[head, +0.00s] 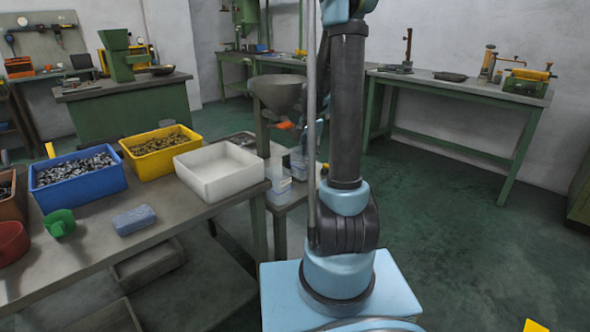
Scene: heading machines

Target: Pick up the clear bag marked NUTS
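Two clear, pale items, possibly bags, sit on a low stand by the grey funnel (278,92), beyond the right end of the left bench. The nearer clear item (279,178) has a bluish lower part, and the other clear item (298,164) is just right of it. Both are small here and I cannot read any marking, so I cannot tell which is marked NUTS. My blue and black arm rises close to their right. My gripper is out of the picture.
The left bench (105,255) carries a blue bin (78,187) and a yellow bin (160,168) of metal parts, an empty white tray (219,186), a green scoop (60,223) and a blue block (134,219). Open floor (460,250) lies to the right, before a green-legged bench (460,84).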

